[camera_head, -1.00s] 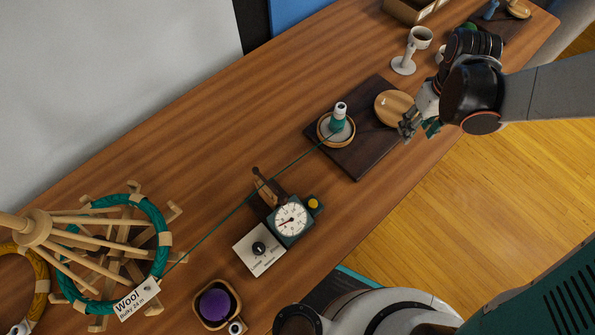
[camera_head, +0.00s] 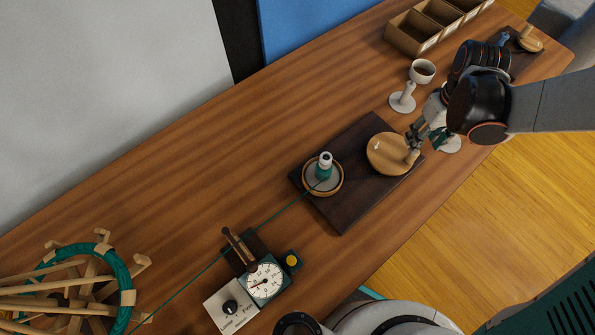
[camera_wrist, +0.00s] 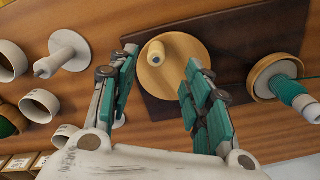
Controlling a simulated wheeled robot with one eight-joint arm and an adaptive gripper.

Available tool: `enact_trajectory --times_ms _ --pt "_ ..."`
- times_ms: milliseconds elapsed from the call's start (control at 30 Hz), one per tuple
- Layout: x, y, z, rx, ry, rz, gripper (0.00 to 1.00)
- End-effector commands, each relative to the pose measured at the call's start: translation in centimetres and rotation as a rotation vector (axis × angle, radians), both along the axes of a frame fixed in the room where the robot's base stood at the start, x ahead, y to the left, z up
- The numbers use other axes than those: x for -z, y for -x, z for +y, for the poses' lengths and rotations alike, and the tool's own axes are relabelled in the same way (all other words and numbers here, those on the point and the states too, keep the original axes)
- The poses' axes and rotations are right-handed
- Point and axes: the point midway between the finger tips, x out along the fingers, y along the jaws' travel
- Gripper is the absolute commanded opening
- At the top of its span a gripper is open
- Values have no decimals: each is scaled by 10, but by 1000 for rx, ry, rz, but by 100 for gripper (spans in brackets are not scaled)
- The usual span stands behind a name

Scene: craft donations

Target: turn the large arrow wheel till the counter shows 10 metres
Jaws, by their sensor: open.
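The large wheel is a round wooden disc (camera_head: 388,150) with a small white arrow mark and an upright peg handle (camera_head: 412,157) near its rim, on a dark board. In the wrist view the disc (camera_wrist: 182,80) and its handle (camera_wrist: 154,53) lie between the fingertips. My gripper (camera_head: 416,141) is open, its fingers around or just above the handle; contact cannot be told. The counter (camera_head: 264,281) is a green box with a white dial; its dark needle points left, but its figures are too small to read surely. Teal yarn runs from the spool (camera_head: 324,172) past the counter.
A skein holder (camera_head: 125,285) with teal yarn stands lower left. White stands (camera_head: 403,101), a white cup (camera_head: 422,70) and a compartment box (camera_head: 405,42) are farther back. The table's middle left is clear.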

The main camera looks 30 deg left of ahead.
Motion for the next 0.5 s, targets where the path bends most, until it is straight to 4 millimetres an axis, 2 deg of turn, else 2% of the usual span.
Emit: enact_trajectory --times_ms 267,500 --pt "6 0 0 0 0 0 45" --pt "27 0 0 0 0 0 45"
